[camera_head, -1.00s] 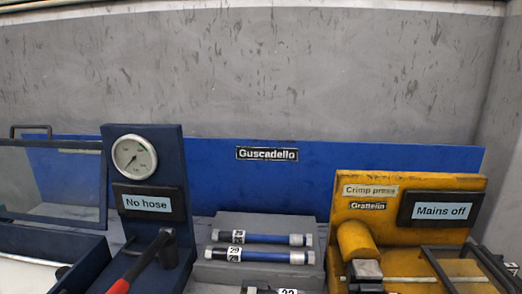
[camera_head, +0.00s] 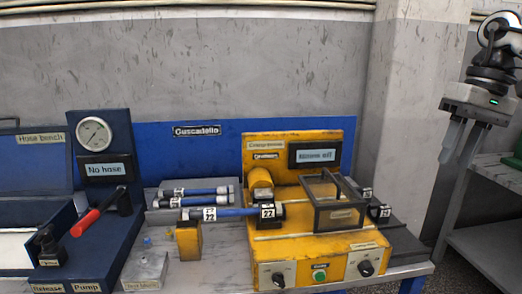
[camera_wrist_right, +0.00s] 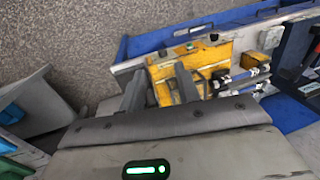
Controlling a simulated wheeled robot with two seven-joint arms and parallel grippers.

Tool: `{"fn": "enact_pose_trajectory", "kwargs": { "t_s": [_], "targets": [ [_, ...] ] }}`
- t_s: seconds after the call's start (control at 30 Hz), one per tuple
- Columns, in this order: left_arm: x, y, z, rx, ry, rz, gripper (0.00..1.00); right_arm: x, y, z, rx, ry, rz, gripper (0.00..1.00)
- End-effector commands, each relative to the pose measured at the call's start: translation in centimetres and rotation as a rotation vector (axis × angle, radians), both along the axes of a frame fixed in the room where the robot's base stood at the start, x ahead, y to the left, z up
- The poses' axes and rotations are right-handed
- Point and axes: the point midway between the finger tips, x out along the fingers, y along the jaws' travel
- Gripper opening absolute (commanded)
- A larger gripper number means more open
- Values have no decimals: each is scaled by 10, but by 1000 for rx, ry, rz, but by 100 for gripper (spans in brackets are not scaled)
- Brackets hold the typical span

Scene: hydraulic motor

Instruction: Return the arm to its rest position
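My right gripper (camera_head: 452,158) hangs at the far right of the head view, above the floor gap right of the bench, with its fingers pointing down. Its two fingers are apart with nothing between them. In the right wrist view the fingers (camera_wrist_right: 160,78) also stand apart and empty, with the yellow crimp press (camera_wrist_right: 215,70) well beyond them. The right arm (camera_head: 497,45) comes down from the upper right. My left arm and gripper do not show.
The crimp press (camera_head: 300,225) stands on the bench, its display (camera_head: 315,156) hard to read. Blue hoses (camera_head: 232,212) lie left of it. The hose bench has a gauge (camera_head: 94,133) and a red-handled lever (camera_head: 85,224). A grey shelf (camera_head: 480,225) stands at the right.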

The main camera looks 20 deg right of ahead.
Motion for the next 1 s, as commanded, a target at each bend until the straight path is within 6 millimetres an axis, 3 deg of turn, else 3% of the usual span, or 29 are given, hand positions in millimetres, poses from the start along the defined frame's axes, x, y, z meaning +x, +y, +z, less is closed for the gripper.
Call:
{"fn": "enact_pose_trajectory", "kwargs": {
  "t_s": [0.03, 0.37, 0.57, 0.67, 0.77, 0.93, 0.97, 1.0],
  "targets": [
    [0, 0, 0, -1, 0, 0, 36, 4, 2, -15, 49, 1, -40, 33],
    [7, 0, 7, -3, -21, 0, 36, 28, 32, -96, 385, 28, -391, 33],
    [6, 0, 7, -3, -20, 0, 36, 42, 69, -163, 741, 167, -782, 33],
    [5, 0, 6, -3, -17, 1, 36, 48, 97, -204, 1001, 340, -1089, 33],
    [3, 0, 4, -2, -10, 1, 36, 51, 128, -248, 1309, 651, -1487, 33],
    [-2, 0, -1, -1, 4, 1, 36, 42, 171, -321, 1747, 1449, -2146, 33],
    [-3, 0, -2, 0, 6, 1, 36, 37, 178, -335, -1619, -1463, 2021, 33],
    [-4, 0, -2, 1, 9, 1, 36, 30, 190, -354, -1425, -1448, 1816, 33]
  ]
}}
